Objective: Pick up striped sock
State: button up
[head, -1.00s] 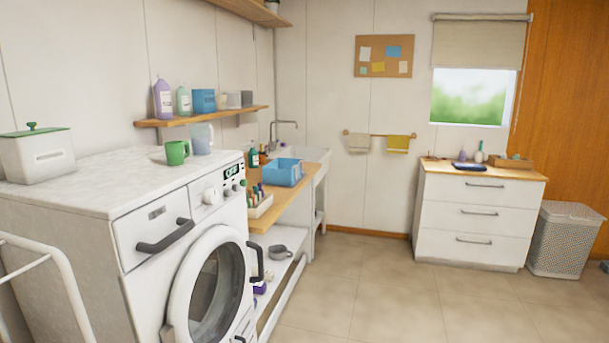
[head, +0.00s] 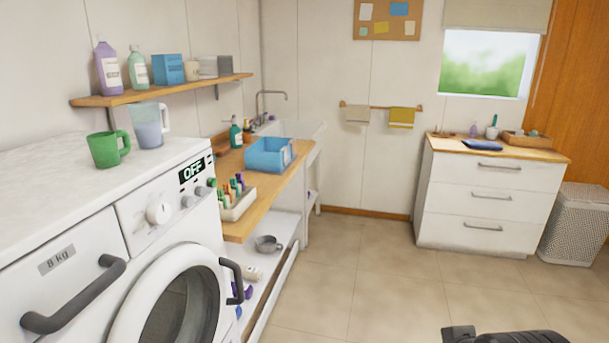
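I cannot make out a striped sock in the head view. Small items too small to identify lie in a wooden tray (head: 527,139) on the white chest of drawers (head: 478,200), and others lie on the low shelf under the wooden counter. My gripper (head: 461,333) seems to be the dark shape cut off by the bottom edge at the right. It is above the floor, well apart from the furniture. Whether its fingers are open or shut is hidden.
The washing machine (head: 165,215) fills the left, with a green mug (head: 106,150) and a clear jug (head: 149,126) on top. A blue bin (head: 268,156) stands on the counter (head: 245,220). A laundry basket (head: 578,228) is far right. The tiled floor (head: 385,285) is clear.

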aim_at(284, 148)
jog(key=i, duration=2.2)
jog(key=i+u, duration=0.15)
jog(key=i, duration=0.5)
jog(key=i+l+u, duration=0.15)
jog(key=i, duration=0.55)
jog(key=l, duration=0.1)
